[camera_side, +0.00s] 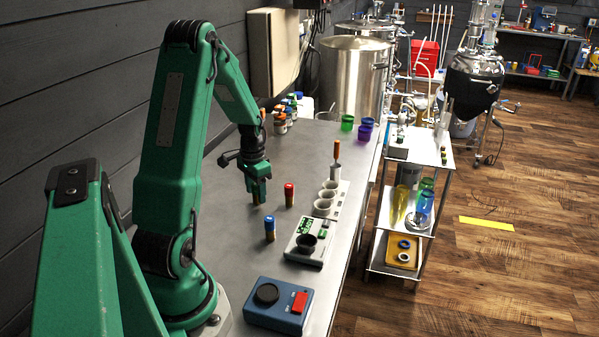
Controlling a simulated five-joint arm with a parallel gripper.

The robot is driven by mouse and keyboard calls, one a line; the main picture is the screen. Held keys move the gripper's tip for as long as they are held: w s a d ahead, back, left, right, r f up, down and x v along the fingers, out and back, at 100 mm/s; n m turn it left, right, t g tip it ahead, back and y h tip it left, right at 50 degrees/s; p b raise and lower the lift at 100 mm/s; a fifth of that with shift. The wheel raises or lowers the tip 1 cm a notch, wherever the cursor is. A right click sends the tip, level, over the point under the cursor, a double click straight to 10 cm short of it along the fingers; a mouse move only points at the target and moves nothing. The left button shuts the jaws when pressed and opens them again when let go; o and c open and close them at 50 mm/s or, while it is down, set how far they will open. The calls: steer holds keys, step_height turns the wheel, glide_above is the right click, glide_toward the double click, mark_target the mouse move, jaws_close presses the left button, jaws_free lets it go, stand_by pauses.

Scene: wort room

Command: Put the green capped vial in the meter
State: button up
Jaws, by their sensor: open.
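My gripper (257,197) is green, points straight down and is low over the steel bench. Its jaws are open around a brownish vial body at their tips. The cap of that vial is hidden by the green fingers, so its colour cannot be told. No other vial with a clear green cap shows close to the gripper. The meter appears to be the pale device (299,253) with a green display and a dark round well, to the right and nearer the camera. No vial shows in its well.
A red-capped vial (289,195) stands just right of my gripper, and a blue-capped vial (270,228) stands nearer the camera. A rack of pale cups (322,207), a blue box (279,311) with a red button, and several bottles (280,125) stand on the bench (235,230).

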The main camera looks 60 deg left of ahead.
jaws_close()
steer(key=shift+r, duration=0.15)
steer(key=shift+r, duration=0.45)
step_height(320, 180, up, 3)
steer(key=shift+r, duration=0.15)
steer(key=w+d+r, duration=0.3)
steer(key=d+r, duration=0.3)
steer(key=d, duration=0.5)
steer(key=shift+w+r, duration=0.25)
steer(key=shift+w, duration=0.1)
